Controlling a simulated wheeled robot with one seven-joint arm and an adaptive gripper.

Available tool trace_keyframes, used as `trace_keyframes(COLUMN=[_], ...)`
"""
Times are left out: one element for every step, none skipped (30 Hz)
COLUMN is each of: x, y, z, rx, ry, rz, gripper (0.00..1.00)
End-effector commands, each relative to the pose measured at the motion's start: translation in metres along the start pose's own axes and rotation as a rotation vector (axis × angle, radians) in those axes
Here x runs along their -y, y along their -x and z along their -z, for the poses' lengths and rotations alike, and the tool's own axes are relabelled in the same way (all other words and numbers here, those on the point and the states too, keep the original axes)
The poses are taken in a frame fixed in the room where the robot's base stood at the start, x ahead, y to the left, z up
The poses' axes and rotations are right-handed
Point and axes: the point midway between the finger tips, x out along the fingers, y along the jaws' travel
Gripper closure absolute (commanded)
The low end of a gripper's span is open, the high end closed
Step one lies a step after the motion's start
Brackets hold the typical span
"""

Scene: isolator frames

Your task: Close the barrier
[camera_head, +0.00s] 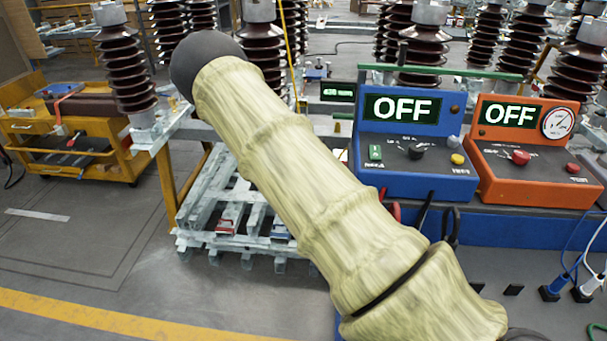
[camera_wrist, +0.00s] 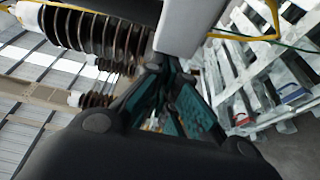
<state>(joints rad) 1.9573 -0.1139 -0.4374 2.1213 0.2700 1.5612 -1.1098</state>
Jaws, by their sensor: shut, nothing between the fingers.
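No barrier can be made out with certainty. A thin yellow rod (camera_head: 288,52) stands nearly upright behind my arm in the head view. A yellow bar (camera_wrist: 246,37) and a thin green line (camera_wrist: 265,42) cross the upper right of the wrist view; I cannot tell whether either belongs to the barrier. My gripper (camera_wrist: 168,72) has dark fingers with teal inner parts. It is shut and empty, pointing toward a pale grey block (camera_wrist: 187,27); contact with it cannot be told. The gripper does not show in the head view, where my sleeved arm crosses the middle.
Blue (camera_head: 415,180) and orange (camera_head: 530,165) control boxes reading OFF stand at right, with a green bar (camera_head: 440,72) behind. Ribbed brown insulators (camera_head: 125,65) stand behind. A yellow cart (camera_head: 85,140) is at left. A pale slatted stack (camera_head: 225,215) sits below; floor at lower left is clear.

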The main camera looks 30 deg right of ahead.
Motion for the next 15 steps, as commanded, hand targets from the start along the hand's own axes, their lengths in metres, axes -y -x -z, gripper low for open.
trace_keyframes(x=[0.0, 0.0, 0.0, 0.0, 0.0, 0.0, 0.0, 0.0, 0.001, 0.001, 0.001, 0.001, 0.001, 0.001, 0.001], y=[0.0, 0.0, 0.0, 0.0, 0.0, 0.0, -0.001, -0.001, -0.001, -0.002, -0.002, -0.003, -0.003, -0.004, -0.005], z=[0.0, 0.0, 0.0, 0.0, 0.0, 0.001, 0.002, 0.004, 0.006, 0.008, 0.011, 0.016, 0.019, 0.022, 0.027], rx=[0.0, 0.0, 0.0, 0.0, 0.0, 0.0, 0.0, -0.001, -0.001, -0.001, -0.001, -0.001, 0.0, 0.0, 0.0], ry=[0.0, 0.0, 0.0, 0.0, 0.0, 0.0, 0.0, 0.0, 0.0, 0.0, 0.0, 0.0, 0.0, 0.0, -0.001], rz=[0.0, 0.0, 0.0, 0.0, 0.0, 0.0, 0.0, 0.0, -0.001, -0.001, -0.001, -0.001, -0.001, 0.0, -0.001], gripper=[1.0, 1.0, 1.0, 1.0, 1.0, 1.0, 1.0, 1.0, 1.0, 1.0, 1.0, 1.0, 1.0, 1.0, 1.0])
